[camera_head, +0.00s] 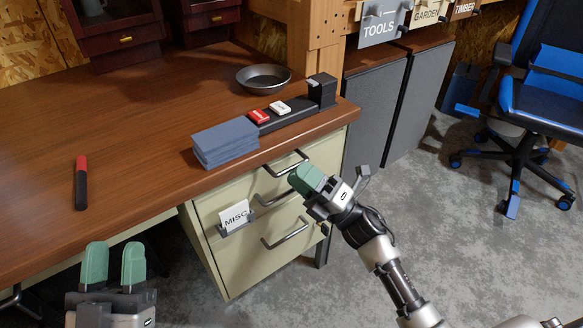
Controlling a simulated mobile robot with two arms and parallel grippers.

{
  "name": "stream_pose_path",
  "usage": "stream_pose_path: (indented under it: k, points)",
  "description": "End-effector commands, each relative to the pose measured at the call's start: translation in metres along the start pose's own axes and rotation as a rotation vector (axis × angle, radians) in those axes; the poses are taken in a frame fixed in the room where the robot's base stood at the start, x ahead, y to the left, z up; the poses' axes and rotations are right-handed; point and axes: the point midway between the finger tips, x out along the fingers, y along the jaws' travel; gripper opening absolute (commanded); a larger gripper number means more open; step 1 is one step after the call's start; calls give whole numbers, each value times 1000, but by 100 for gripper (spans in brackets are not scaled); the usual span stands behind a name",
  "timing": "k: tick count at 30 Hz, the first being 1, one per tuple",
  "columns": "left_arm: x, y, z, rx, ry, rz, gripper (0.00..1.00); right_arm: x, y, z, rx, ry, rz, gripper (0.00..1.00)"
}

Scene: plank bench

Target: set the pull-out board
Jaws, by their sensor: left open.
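No separate pull-out board can be made out. A cream drawer unit (237,262) stands under the bench top, its front carrying an upper bar handle (285,166) and a lower bar handle (286,238). My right gripper (306,180) has its green fingers just in front of the unit, close to the upper handle's right end. Whether it touches the handle, and the gap between its fingers, cannot be told. My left gripper (114,263) is open and empty at the lower left, its two green fingers apart, in front of the bench edge.
The brown bench top (130,130) holds a blue-grey stack (225,145), a black tray (293,118) with red and white pieces, a metal bowl (263,78) and a red-black marker (81,183). A MISC label (236,216) projects from the drawer front. A blue chair (540,95) stands right.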

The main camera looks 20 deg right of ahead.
Motion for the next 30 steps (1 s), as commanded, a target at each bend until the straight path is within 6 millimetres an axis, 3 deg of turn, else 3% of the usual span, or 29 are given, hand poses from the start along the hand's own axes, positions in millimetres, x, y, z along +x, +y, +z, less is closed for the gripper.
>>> stream_pose_path:
  k: [6,16,24,30]
  points:
    - [0,0,-2,-1,18,1,43,24,0,0,1,-1,0,35]
    - [0,0,-3,-1,25,1,43,28,-1,0,1,-1,-1,35]
    - [0,0,-2,-1,23,1,43,28,-1,0,1,-1,-1,0]
    - [0,1,-2,-2,22,1,43,28,-1,0,1,-1,-2,0]
